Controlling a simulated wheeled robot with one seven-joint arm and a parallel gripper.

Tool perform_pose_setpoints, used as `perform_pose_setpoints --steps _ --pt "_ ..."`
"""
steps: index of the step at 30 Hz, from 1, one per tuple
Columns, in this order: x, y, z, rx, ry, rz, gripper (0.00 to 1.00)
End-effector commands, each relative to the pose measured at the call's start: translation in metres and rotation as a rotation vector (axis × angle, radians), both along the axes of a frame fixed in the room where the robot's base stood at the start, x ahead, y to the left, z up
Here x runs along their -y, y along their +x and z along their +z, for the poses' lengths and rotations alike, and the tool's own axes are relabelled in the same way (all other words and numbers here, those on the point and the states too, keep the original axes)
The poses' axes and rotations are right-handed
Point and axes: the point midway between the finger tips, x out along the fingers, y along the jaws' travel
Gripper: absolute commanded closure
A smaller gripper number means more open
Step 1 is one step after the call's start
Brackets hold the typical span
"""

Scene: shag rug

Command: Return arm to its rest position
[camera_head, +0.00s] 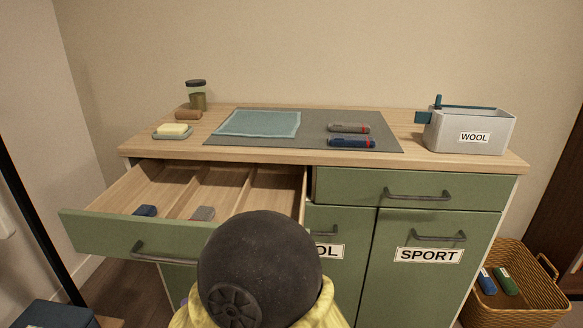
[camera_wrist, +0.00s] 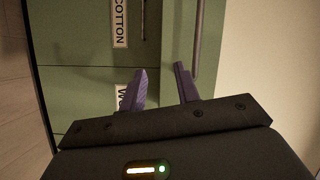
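My gripper (camera_wrist: 160,78) shows in the wrist view with its two purple fingers apart and nothing between them. It faces the green cabinet front (camera_wrist: 78,85), which appears turned sideways. A COTTON label (camera_wrist: 120,22) and a partly hidden second label (camera_wrist: 123,98) show there. In the head view my dark, rounded arm link and its yellow cover fill the lower middle. They hide my gripper and part of the cabinet front.
The left drawer (camera_head: 120,232) is pulled open, with a blue item (camera_head: 145,211) and a grey item (camera_head: 203,213) inside. The worktop holds a grey mat (camera_head: 310,137) and a WOOL bin (camera_head: 490,120). A wicker basket (camera_head: 520,309) stands on the right.

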Motion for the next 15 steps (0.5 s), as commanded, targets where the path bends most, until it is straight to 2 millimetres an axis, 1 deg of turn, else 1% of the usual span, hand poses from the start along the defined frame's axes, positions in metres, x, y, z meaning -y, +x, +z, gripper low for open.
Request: perform_pose_setpoints --steps 1,6,8,11,14,15 --pt "0.008 0.016 -0.002 -0.026 -0.045 -0.004 0.68" --pt "0.033 0.053 -0.018 -0.131 -0.233 0.038 0.68" --pt "0.044 0.063 -0.023 -0.166 -0.300 0.059 0.68" --pt "0.065 0.078 -0.031 -0.227 -0.415 0.096 0.68" --pt "0.091 0.088 -0.038 -0.288 -0.532 0.141 0.68" --pt "0.102 0.090 -0.041 -0.313 -0.579 0.159 0.68"
